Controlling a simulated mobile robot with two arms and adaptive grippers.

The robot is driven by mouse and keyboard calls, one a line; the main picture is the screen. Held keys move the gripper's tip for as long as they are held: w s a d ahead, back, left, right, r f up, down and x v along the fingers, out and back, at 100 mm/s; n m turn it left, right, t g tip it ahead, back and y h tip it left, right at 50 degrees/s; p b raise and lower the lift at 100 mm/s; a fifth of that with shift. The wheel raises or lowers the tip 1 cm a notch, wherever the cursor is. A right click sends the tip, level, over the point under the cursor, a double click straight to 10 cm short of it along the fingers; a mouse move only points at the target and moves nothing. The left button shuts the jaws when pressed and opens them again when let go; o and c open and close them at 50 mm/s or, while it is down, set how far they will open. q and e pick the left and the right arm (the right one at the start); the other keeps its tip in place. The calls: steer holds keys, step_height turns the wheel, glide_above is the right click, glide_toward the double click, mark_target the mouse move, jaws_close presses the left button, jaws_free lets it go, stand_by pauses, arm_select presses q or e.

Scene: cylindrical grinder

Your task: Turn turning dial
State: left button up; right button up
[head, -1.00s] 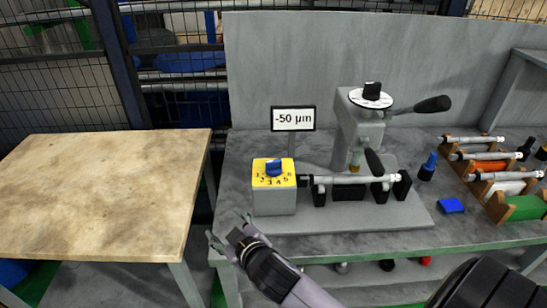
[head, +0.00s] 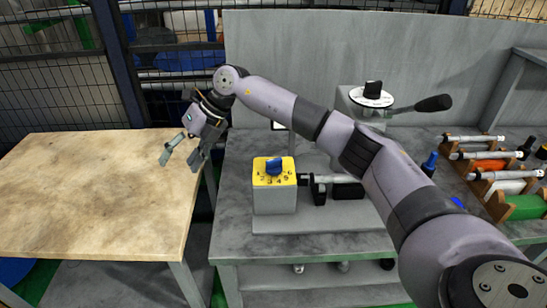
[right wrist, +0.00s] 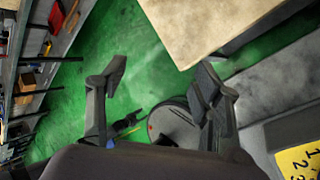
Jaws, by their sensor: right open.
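A blue dial (head: 273,166) sits on a yellow numbered plate (head: 260,180) on top of a grey box on the grey workbench. A corner of the yellow plate shows at the right edge of the right wrist view (right wrist: 299,163). A black knob (head: 373,89) on a white round scale (head: 358,98) tops the grinder behind my right arm. My right gripper (head: 179,162) is open and empty, to the left of the blue dial and apart from it. Its spread fingers also show in the right wrist view (right wrist: 162,80). My left gripper is out of view.
A bare wooden table (head: 90,200) stands left of the workbench (head: 300,246). My right arm crosses above the bench and hides the display and much of the grinder. A black handle (head: 433,103) sticks out right. A rack at right holds several cylindrical tools (head: 475,155).

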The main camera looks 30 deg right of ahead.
steer(key=d+r+m+h, duration=0.1)
steer(key=d+r+h, duration=0.15)
steer(key=d, duration=0.55)
steer(key=d+r+m+h, duration=0.1)
steer(key=d+r+h, duration=0.15)
steer(key=d, duration=0.45)
step_height(320, 180, up, 4)
steer(key=m+g+h, duration=0.2)
steer(key=h, duration=0.1)
glide_above(274, 159)
step_height(274, 159, down, 17)
steer(key=p, duration=0.3)
steer(key=shift+f, duration=0.15)
steer(key=shift+c, duration=0.4)
steer(key=c, duration=1.1)
